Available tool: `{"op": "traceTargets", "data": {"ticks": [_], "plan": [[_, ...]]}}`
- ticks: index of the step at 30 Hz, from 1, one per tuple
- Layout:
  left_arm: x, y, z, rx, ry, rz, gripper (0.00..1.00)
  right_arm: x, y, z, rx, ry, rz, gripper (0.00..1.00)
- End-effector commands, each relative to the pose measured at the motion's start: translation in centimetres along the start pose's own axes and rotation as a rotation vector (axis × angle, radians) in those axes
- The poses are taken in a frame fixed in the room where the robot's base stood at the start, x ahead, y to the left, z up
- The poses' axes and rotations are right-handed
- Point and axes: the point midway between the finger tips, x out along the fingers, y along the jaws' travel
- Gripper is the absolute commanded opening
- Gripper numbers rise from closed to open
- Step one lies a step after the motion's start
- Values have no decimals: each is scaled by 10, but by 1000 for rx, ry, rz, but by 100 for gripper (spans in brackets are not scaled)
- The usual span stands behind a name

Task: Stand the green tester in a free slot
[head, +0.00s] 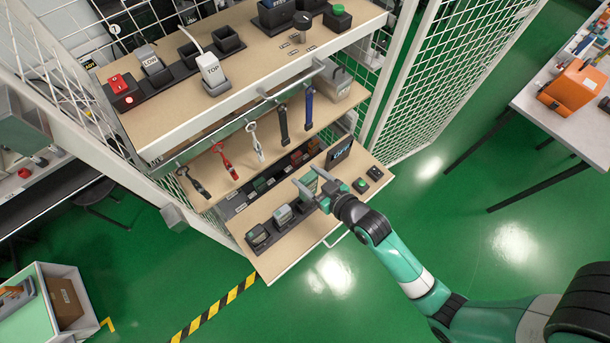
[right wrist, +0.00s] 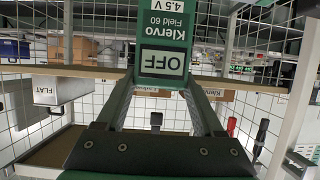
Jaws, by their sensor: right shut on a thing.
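The green tester (head: 308,181) is held by my right gripper (head: 311,190) over the pull-out lower shelf. In the right wrist view the tester (right wrist: 165,45) shows a pale panel reading OFF and the name Klervo Field 60, between the two fingers. Its far end is out of that view. On the lower shelf, a dark slot row (head: 268,224) holds a dark unit (head: 257,235) and a grey tester (head: 283,214); the row's part by the gripper is partly hidden. On the upper shelf, two dark cups (head: 190,53) (head: 228,39) look empty. My left gripper is not in view.
The upper shelf also holds a white TOP tester (head: 211,71), a LOW tester (head: 151,62) and a red unit (head: 121,86). Several straps and tools, including a blue one (head: 308,108), hang above the lower shelf. A small screen (head: 339,153) stands right of the gripper.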

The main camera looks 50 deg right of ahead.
Motion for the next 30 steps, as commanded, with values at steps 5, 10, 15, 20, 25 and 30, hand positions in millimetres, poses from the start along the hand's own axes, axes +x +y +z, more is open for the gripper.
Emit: {"op": "traceTargets", "data": {"ticks": [5,10,15,20,25,30], "plan": [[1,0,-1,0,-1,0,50,2,2,-2,2,3,4,0],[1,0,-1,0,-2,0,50,2,2,-2,2,3,4,0],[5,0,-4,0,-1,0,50,1,2,-3,2,3,4,0],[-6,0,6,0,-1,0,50,8,2,13,2,3,4,0],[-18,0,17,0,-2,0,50,15,2,32,2,2,4,0],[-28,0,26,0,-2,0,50,22,2,47,2,3,4,0]]}}
